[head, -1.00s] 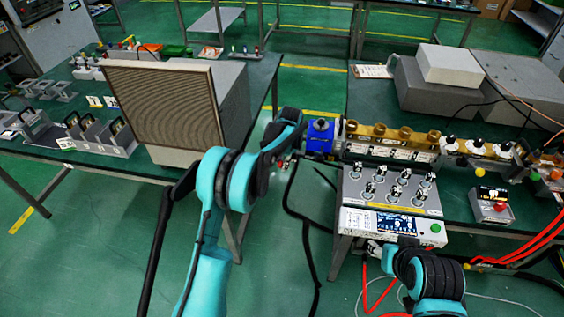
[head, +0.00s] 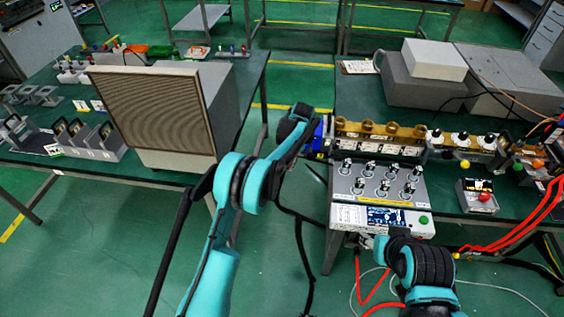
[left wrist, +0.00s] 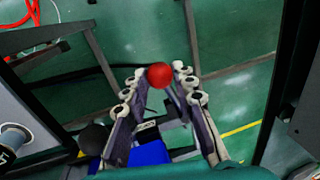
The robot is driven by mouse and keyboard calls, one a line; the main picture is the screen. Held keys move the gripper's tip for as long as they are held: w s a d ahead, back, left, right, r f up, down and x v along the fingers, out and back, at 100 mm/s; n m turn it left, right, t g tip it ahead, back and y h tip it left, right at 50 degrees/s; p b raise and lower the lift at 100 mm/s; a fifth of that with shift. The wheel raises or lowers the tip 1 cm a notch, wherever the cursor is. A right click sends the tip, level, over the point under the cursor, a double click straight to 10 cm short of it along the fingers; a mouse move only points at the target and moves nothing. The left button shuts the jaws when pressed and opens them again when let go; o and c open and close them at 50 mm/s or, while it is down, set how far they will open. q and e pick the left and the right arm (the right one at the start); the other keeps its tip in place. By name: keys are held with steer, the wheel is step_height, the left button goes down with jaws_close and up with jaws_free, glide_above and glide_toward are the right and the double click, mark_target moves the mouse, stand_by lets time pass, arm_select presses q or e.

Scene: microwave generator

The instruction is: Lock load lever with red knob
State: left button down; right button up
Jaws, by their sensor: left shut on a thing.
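The red knob (left wrist: 160,75) is a round ball seen in the left wrist view, between the fingertips of my left gripper (left wrist: 159,77). That gripper is shut on it. The lever's shaft is mostly hidden below the knob. A blue box (left wrist: 150,153) shows between the finger bases. In the head view the blue box (head: 321,138) is partly covered by my left arm's end, at the left end of the brass-topped panel. My left fingers and the knob are hidden there. My right arm ends below the grey switch panel; its fingers are too unclear to judge.
The grey switch panel (head: 384,183) with several toggles and a display stands on the right table. A row of brass terminals (head: 380,135) lies behind it. A large grilled box (head: 150,110) stands on the left table. Red cables (head: 520,225) run at right.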

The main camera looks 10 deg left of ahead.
arm_select(q)
steer(key=shift+w+d+n+g, duration=0.2)
steer(key=shift+d+n, duration=0.2)
steer(key=shift+n, duration=0.3)
steer(key=shift+w+d+n+g, duration=0.1)
steer(key=shift+w+d+n, duration=0.1)
steer(key=shift+d+n, duration=0.35)
steer(key=shift+a+n, duration=0.1)
steer(key=shift+n, duration=0.15)
steer(key=c, duration=1.2)
jaws_free()
steer(key=shift+w+d+r, duration=0.1)
steer(key=shift+d+r, duration=0.3)
steer(key=shift+r, duration=1.55)
steer(key=shift+w+d+r, duration=0.1)
steer(key=shift+d+r, duration=0.25)
steer(key=shift+r, duration=1.6)
steer(key=shift+w+d+r, duration=0.1)
steer(key=shift+d+r, duration=0.3)
steer(key=shift+r, duration=1.55)
